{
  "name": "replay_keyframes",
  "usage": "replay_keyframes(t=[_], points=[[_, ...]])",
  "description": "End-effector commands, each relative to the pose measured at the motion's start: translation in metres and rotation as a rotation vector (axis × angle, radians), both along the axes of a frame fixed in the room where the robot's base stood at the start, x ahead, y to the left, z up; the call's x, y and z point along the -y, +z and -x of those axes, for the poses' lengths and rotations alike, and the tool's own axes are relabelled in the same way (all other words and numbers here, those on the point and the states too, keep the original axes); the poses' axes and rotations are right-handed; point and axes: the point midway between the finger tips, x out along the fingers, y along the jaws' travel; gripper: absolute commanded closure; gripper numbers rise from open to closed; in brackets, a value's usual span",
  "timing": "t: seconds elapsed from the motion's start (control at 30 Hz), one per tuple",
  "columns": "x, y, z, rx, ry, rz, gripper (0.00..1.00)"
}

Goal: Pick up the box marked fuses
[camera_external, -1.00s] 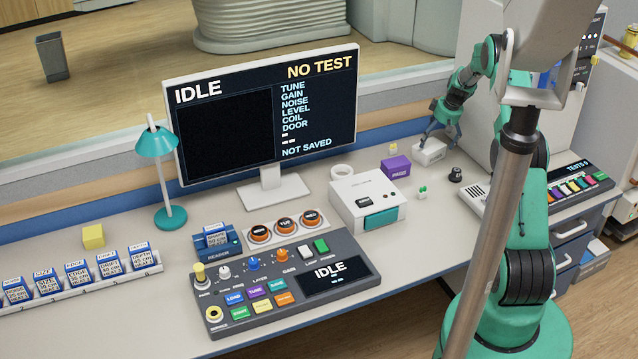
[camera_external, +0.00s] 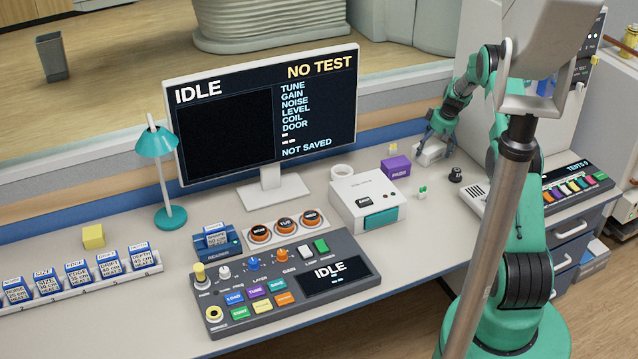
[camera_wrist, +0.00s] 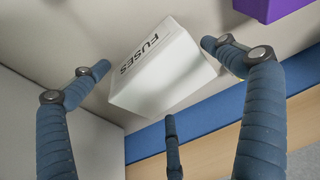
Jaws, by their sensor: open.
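The white box marked FUSES (camera_wrist: 160,68) lies on the desk in the wrist view, its lettering on the top face. In the external view the white box (camera_external: 430,152) is at the back right of the desk, partly hidden by my gripper (camera_external: 437,134). In the wrist view my gripper (camera_wrist: 155,90) is open. One blue-grey finger is to the left of the box, one is at its right, and a third is below it in the picture. The fingers are around the box. I cannot tell whether any fingertip touches it.
A purple box (camera_external: 397,167) stands just left of the fuses box, with a small green item (camera_external: 422,192) and a black knob-like item (camera_external: 455,174) in front. A white unit (camera_external: 367,200) is farther left. The tall grey cabinet (camera_external: 560,95) rises close on the right.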

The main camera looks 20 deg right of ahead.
Motion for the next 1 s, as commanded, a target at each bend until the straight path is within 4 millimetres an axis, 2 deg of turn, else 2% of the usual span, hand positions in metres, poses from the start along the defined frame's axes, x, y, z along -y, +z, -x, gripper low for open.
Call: replay_keyframes(t=[0.13,0.7,0.93,0.97,1.0], points=[[-0.0007,-0.0085,-0.0022,0.0,0.0,0.0,0.0],[-0.0007,-0.0082,-0.0025,0.0,0.0,0.0,0.0],[-0.0007,-0.0084,-0.0025,0.0,0.0,0.0,0.46],[-0.0007,-0.0084,-0.0024,0.0,0.0,0.0,0.51],[-0.0005,-0.0079,-0.0027,0.0,0.0,0.001,0.51]])
